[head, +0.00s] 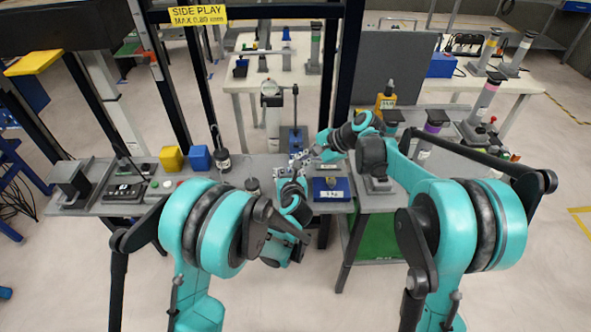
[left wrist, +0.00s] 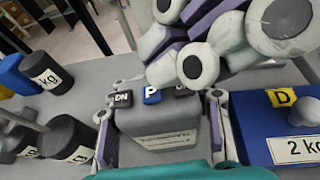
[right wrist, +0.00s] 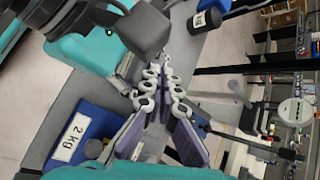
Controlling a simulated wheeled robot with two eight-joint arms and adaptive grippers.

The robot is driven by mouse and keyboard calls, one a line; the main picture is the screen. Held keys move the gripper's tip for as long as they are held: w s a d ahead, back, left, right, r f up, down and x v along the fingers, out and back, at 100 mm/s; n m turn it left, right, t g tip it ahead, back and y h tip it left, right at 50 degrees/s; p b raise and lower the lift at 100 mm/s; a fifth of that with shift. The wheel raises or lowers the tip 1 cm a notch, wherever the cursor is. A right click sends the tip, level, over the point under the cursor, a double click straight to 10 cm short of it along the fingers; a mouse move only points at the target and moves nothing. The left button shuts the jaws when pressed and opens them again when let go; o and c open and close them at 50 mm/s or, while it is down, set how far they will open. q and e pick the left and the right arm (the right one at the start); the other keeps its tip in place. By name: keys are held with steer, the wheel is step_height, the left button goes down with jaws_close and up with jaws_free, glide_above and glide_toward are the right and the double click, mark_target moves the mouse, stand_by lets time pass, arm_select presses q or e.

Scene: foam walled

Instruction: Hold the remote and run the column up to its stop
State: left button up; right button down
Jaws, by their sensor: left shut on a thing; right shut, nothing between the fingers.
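A grey box-shaped remote (left wrist: 158,125) with keys on its top edge sits between the fingers of my left gripper (left wrist: 162,110), which is shut on it. A dark DN key (left wrist: 120,98) and a blue P key (left wrist: 152,94) show; a third key is mostly hidden behind my right gripper's fingers (left wrist: 200,62). In the head view my left gripper (head: 291,172) is above the bench's front part. My right gripper (head: 302,160) is shut and empty, close against the remote's key end; contact cannot be told. Its fingers also fill the right wrist view (right wrist: 160,95). I cannot tell which post is the column.
A blue 2 kg block (head: 331,188) is beside the grippers on the grey bench (head: 240,172). Yellow (head: 172,158) and blue (head: 198,158) cubes and dark weights (head: 222,160) stand to the left. A dark frame post (head: 328,110) rises behind the grippers.

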steer(key=shift+f, duration=0.5)
stand_by(0.5)
arm_select(q)
steer(key=shift+c, duration=0.2)
arm_select(e)
steer(key=shift+r, duration=0.1)
stand_by(3.4)
steer(key=shift+r, duration=0.65)
steer(key=shift+r, duration=2.5)
arm_select(q)
steer(key=o, duration=1.5)
steer(key=shift+s, duration=0.1)
